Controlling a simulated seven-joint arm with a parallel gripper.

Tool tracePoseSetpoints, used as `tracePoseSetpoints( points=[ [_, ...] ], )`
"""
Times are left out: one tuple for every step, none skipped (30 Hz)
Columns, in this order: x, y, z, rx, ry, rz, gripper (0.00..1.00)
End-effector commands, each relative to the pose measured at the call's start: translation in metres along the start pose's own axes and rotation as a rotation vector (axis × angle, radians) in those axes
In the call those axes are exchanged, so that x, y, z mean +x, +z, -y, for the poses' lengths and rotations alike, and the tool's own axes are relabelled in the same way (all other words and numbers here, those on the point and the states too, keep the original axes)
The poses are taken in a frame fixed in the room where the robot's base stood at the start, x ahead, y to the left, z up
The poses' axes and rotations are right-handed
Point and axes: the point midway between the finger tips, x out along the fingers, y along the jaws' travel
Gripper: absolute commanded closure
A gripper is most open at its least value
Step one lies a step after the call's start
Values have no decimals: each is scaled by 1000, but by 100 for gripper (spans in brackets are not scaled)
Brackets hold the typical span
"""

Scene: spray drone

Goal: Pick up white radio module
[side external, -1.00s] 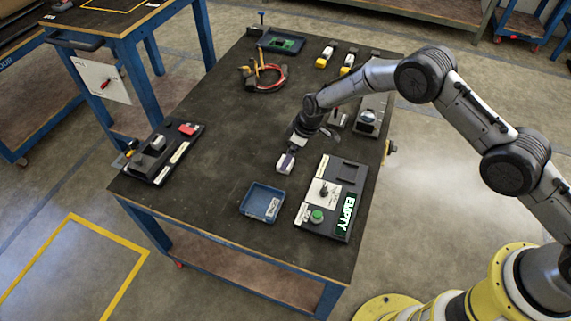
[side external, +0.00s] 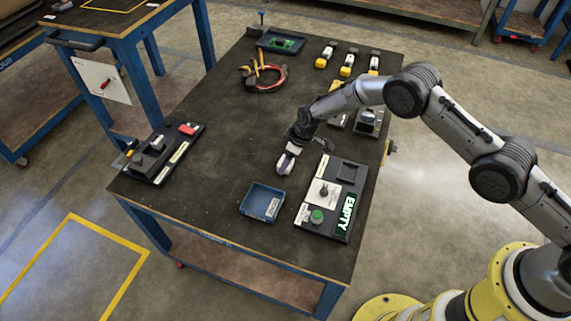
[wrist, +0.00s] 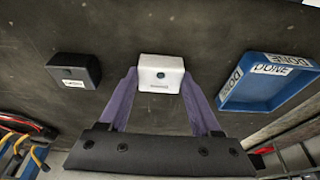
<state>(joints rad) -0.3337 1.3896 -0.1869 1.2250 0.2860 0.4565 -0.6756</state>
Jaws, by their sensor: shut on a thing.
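The white radio module (wrist: 160,74) is a small white block with a dark round dot on its face. It sits between the two purple fingers of my gripper (wrist: 160,88) in the wrist view. In the side external view, the module (side external: 282,164) shows pale at the fingertips of my gripper (side external: 287,160), above or on the dark table behind the blue tray. My gripper is shut on the module. Whether the module touches the table is hard to tell.
The blue tray marked DONE (side external: 248,198) stands in front of my gripper; it also shows in the wrist view (wrist: 262,104). A panel reading EMPTY (side external: 346,214) lies to the right. A dark box (wrist: 75,73) stands left of the module. Red cables (side external: 270,84) lie farther back.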

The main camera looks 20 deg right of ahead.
Motion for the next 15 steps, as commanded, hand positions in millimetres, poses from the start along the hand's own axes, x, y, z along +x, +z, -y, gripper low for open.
tracePoseSetpoints(
  points=[
    [0, 0, 0, 0, 0, 0, 79],
    [0, 0, 0, 0, 0, 0, 85],
    [0, 0, 0, 0, 0, 0, 92],
    [0, 0, 0, 0, 0, 0, 92],
    [0, 0, 0, 0, 0, 0, 92],
    [0, 0, 0, 0, 0, 0, 92],
    [0, 0, 0, 0, 0, 0, 92],
    [0, 0, 0, 0, 0, 0, 92],
    [0, 0, 0, 0, 0, 0, 92],
    [0, 0, 0, 0, 0, -1, 92],
    [-1, 0, 0, 0, 0, -1, 92],
    [-2, -1, 0, 0, 0, -1, 92],
    [-3, -1, 0, 0, 0, -1, 92],
    [-4, -2, 0, 0, 1, -1, 92],
    [-6, -2, 0, 0, 1, -2, 92]
  ],
)
